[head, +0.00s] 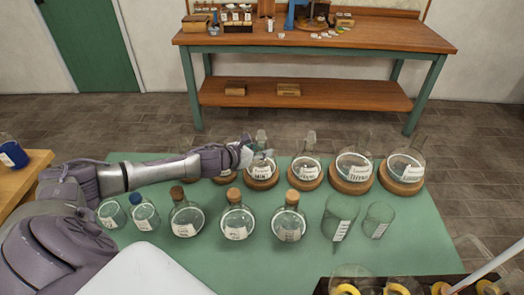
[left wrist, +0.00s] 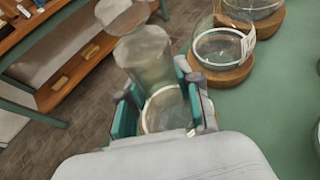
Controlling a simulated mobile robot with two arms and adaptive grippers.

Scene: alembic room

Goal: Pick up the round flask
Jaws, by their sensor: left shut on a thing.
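The round flask (head: 262,168) is clear glass with a white label and a glass stopper, in the back row of the green table. It shows at or on a round wooden stand (head: 262,184); I cannot tell whether it is lifted. My left gripper (head: 250,155) reaches in from the left and is shut on its neck. In the left wrist view, the teal finger pads of my left gripper (left wrist: 158,92) are on both sides of the flask (left wrist: 146,55), whose lower part is partly hidden. My right gripper is not in view.
More round flasks (head: 305,168) on wooden stands are close on the right. A wooden workbench (head: 330,38) is behind. The green tabletop (head: 425,235) is bare at the right.

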